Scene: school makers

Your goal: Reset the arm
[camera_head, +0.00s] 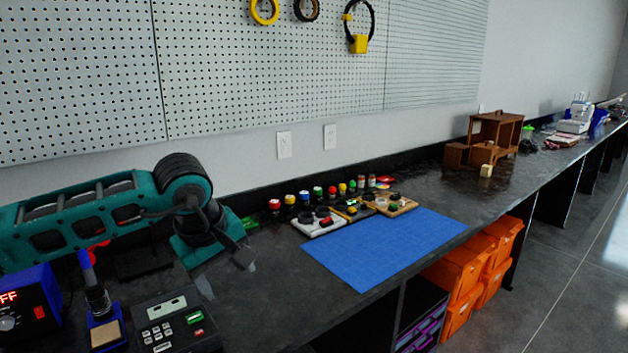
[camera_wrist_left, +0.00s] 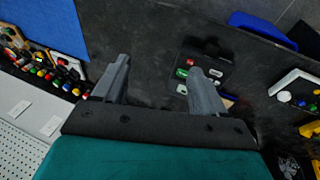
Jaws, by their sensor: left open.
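My left arm (camera_head: 85,213) is teal and reaches in from the left over the dark workbench. My left gripper (camera_head: 227,277) points down over the bench, between the grey button device and the blue mat. In the left wrist view the two grey fingers of the left gripper (camera_wrist_left: 158,72) stand apart with nothing between them; the gripper is open. Dark bench top shows beneath it. My right gripper is in neither view.
A grey button device (camera_head: 172,322) and a blue soldering station (camera_head: 30,312) stand at the front left. A blue mat (camera_head: 385,248) lies mid-bench, with several small paint pots (camera_head: 305,195) behind. Wooden boxes (camera_head: 495,135) stand farther right. A pegboard (camera_head: 270,75) covers the wall.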

